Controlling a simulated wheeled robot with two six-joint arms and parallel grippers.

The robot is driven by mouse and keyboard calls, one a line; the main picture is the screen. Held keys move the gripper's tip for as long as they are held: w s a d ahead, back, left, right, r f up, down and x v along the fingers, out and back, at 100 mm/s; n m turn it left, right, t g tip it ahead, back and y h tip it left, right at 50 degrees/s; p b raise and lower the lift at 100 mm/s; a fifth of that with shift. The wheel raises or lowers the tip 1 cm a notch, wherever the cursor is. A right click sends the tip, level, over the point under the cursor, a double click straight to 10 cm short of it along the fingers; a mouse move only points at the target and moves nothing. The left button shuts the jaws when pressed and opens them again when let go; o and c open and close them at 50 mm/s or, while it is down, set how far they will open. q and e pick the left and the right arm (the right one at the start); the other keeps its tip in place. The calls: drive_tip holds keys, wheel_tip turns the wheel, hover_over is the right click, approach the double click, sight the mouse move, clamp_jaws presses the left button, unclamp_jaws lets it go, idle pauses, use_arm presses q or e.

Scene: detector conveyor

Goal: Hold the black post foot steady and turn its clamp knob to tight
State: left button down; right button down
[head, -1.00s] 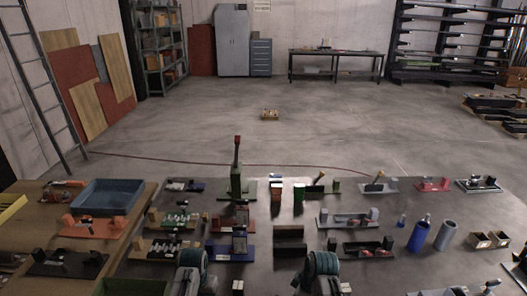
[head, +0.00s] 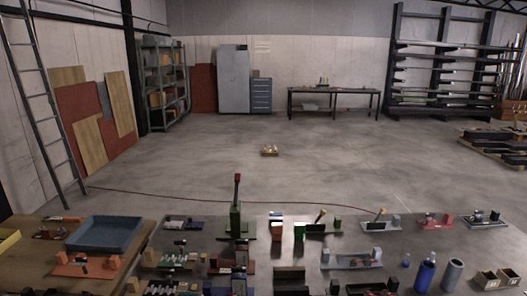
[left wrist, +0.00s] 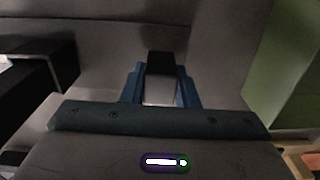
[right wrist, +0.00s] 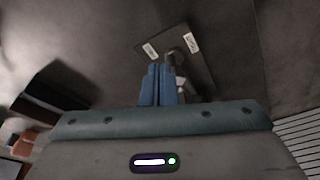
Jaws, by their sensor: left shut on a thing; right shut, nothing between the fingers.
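In the left wrist view my left gripper (left wrist: 160,88) is shut on a block with a black top and pale grey front, apparently part of the black post foot (left wrist: 160,62). In the right wrist view a dark plate (right wrist: 196,66) with two white labels lies beyond my right gripper (right wrist: 157,72). The right gripper's blue fingers are together and empty. A small grey part, apparently the clamp knob (right wrist: 174,56), shows just right of the fingertips and is partly hidden. I cannot tell whether they touch or where the knob points. Neither gripper shows in the head view.
In the head view the grey bench (head: 300,255) holds several coloured fixtures, a green post with a red top (head: 236,205) and a blue bottle (head: 425,273). A blue tray (head: 104,235) sits on the wooden table at left. A green surface (left wrist: 285,55) stands right in the left wrist view.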

drive_tip(key=shift+a, duration=0.2)
drive_tip(key=shift+s+a, duration=0.1)
drive_tip(key=shift+s, duration=0.25)
idle(0.5)
